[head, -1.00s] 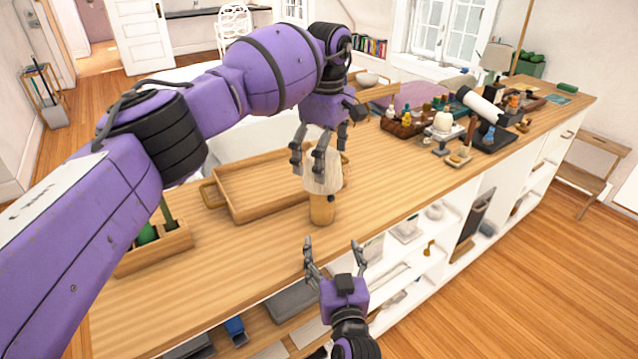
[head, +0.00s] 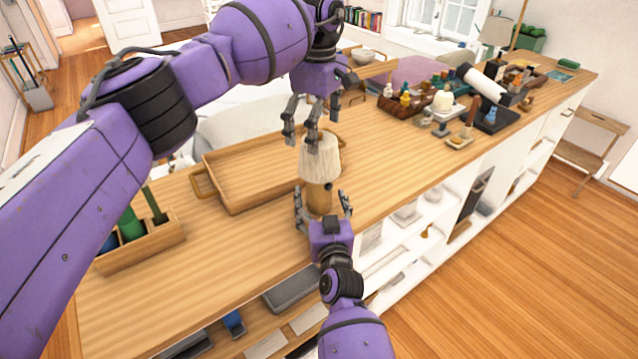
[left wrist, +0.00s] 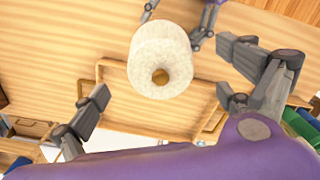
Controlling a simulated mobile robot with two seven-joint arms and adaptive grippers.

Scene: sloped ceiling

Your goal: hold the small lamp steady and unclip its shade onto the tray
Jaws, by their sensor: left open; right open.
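The small lamp stands upright on the wooden counter, with a cream pleated shade (head: 320,160) on a light wooden base (head: 319,198). My left gripper (head: 303,140) is open above the shade, its fingers apart from each other and empty. The wooden tray (head: 250,175) lies empty just behind and left of the lamp.
A wooden box (head: 140,250) with green items stands at the counter's left end. Open shelves lie below the counter's front edge.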

